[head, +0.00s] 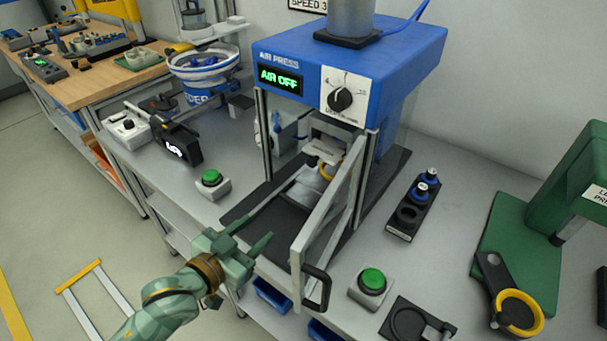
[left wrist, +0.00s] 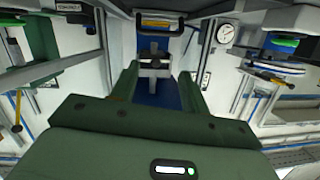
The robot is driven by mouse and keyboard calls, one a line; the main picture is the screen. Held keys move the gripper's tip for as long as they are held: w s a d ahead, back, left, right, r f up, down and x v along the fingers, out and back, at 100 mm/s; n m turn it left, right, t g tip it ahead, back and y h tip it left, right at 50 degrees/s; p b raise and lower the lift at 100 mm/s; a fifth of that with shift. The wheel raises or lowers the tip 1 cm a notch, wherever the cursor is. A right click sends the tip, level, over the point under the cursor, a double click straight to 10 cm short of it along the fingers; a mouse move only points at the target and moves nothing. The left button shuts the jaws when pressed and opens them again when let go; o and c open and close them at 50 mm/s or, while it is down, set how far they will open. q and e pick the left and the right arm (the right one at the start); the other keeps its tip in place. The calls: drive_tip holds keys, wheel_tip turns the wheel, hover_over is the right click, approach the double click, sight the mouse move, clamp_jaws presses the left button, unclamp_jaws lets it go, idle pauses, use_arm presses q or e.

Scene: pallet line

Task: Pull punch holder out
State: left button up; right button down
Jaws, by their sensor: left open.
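The blue air press (head: 380,70) stands on the bench with its display reading "AIR OFF". Its framed clear door (head: 325,220) is swung open toward the front, with a black handle (head: 318,290) at its lower edge. I cannot tell for certain which piece is the punch holder. My left gripper (head: 250,234) is open and empty in front of the press, left of the door. Its fingers (left wrist: 160,72) point into the press in the left wrist view. My right gripper is out of view.
Green push buttons stand left (head: 211,183) and right (head: 372,282) of the press opening. A black rack (head: 412,208) with blue-topped pieces lies to the right. A green press (head: 520,230) with a yellow-ringed part is further right. The open door limits room on the right.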

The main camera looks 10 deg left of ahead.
sight(310, 163)
use_arm(q)
drive_tip(key=w+d+r+b, duration=0.1)
drive_tip(key=w+d, duration=0.1)
drive_tip(key=w, duration=0.3)
drive_tip(key=w+d+r+t+h+b, duration=0.1)
drive_tip(key=w+d, duration=0.2)
drive_tip(key=w, duration=0.2)
drive_tip(key=w+d+r+h+b, duration=0.1)
drive_tip(key=w+d, duration=0.2)
drive_tip(key=w, duration=0.3)
drive_tip(key=shift+n+b, duration=0.4)
drive_tip(key=shift+w+d+r, duration=0.1)
drive_tip(key=shift+w+d, duration=0.15)
drive_tip(key=shift+w, duration=0.25)
clamp_jaws()
